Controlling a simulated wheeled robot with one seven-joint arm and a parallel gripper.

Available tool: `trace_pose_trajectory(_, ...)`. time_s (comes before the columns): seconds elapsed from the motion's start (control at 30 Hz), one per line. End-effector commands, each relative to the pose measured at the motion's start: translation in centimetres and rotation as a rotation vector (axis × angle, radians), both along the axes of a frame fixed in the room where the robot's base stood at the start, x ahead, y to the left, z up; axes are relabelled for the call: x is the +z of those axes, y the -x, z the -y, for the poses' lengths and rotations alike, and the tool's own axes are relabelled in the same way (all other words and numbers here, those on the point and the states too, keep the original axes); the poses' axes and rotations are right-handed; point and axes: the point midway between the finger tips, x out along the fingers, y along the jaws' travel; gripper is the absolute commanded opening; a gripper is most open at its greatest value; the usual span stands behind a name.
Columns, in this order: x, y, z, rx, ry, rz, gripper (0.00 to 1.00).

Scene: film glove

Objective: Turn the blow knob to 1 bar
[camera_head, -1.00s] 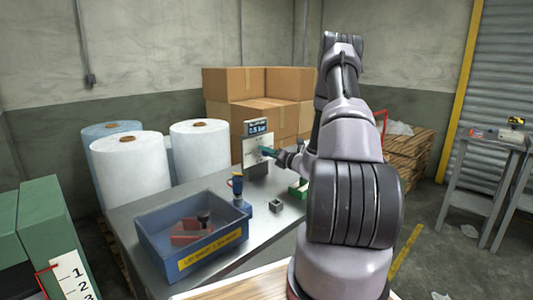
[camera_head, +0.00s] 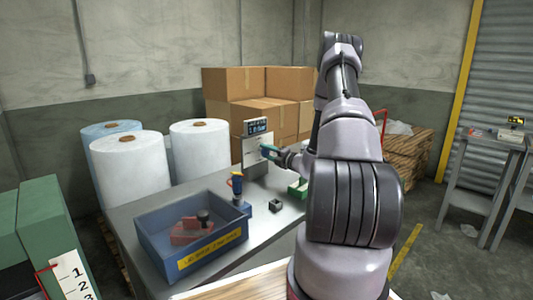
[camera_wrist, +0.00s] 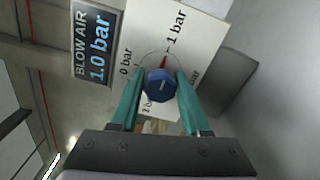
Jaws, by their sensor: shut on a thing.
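The blow knob (camera_wrist: 160,86) is blue and sits on a white panel (camera_wrist: 195,35) with a printed scale. In the wrist view its red pointer is toward the "1 bar" mark. The display (camera_wrist: 93,43) reads "BLOW AIR 1.0 bar". My gripper (camera_wrist: 160,80) is shut on the knob, one teal finger on each side. In the head view the panel (camera_head: 252,153) stands upright on the bench, with the display (camera_head: 258,128) above it. My gripper (camera_head: 272,152) is at the panel's front, and the knob is hidden there.
A blue bin (camera_head: 163,260) with a red object in it stands on the metal bench (camera_head: 125,210). A yellow-and-blue tool (camera_head: 237,188), a small grey block (camera_head: 275,205) and a green item (camera_head: 298,188) stand near the panel. Cardboard boxes (camera_head: 235,85) and white rolls (camera_head: 130,165) are behind.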

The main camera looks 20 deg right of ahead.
Motion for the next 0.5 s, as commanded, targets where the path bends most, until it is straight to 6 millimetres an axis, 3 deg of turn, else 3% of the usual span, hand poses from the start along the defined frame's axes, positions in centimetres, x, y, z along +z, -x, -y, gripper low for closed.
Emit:
trace_pose_trajectory(0.4,-0.10,0.07,0.13,-0.002,-0.004,-0.004,0.00)
trace_pose_trajectory(0.43,-0.11,0.07,0.13,-0.003,-0.004,-0.004,0.58)
trace_pose_trajectory(0.5,-0.10,0.06,0.12,-0.002,-0.004,-0.004,0.76)
